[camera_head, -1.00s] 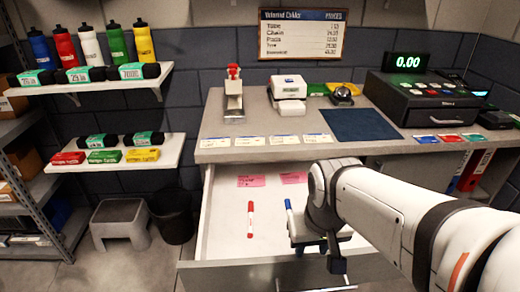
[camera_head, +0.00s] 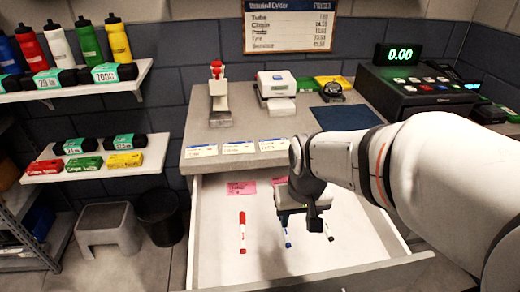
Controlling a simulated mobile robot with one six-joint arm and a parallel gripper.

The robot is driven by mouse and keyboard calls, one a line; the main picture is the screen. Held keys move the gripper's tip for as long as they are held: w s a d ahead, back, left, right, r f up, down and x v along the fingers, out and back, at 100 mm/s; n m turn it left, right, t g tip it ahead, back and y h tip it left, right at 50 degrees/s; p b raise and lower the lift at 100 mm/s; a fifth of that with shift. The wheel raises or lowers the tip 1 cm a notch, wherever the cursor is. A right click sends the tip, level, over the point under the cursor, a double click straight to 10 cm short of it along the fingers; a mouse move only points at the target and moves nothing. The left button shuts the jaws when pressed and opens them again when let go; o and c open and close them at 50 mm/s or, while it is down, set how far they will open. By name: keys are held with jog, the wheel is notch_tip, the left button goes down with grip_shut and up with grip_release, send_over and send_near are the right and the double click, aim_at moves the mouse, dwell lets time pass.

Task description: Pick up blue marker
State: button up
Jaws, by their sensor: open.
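The blue marker (camera_head: 288,239) lies in the open drawer, and its upper part is hidden behind my gripper. My gripper (camera_head: 301,219) is over the drawer with its jaws open. It is pointed down, just above or around the blue marker; I cannot tell whether it touches it. A red marker (camera_head: 242,232) lies to the left in the same drawer. A black marker (camera_head: 329,231) lies to the right, close to the gripper.
The drawer (camera_head: 215,238) is pulled out below the counter (camera_head: 205,135). Pink notes (camera_head: 241,188) lie at its back. A cash register (camera_head: 415,95) stands on the counter at right. A stool (camera_head: 105,228) and black bin (camera_head: 160,217) stand left of the drawer.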

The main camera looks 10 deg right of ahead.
jog(key=shift+g, duration=0.8)
jog(key=shift+w+d+f+p, duration=0.1)
jog(key=shift+w+f+p, duration=1.3)
jog(key=shift+w+p, duration=0.6)
jog(key=shift+w+a+f+p, duration=0.1)
jog(key=shift+w+f+p, duration=1.3)
jog(key=shift+w+p, duration=0.55)
jog(key=shift+w+d+f+p, duration=0.1)
jog(key=shift+w+f+p, duration=1.3)
jog(key=shift+w+p, duration=0.55)
jog(key=shift+f+p, duration=0.4)
jog(key=shift+f, duration=2.4)
jog(key=shift+c, duration=0.3)
grip_shut()
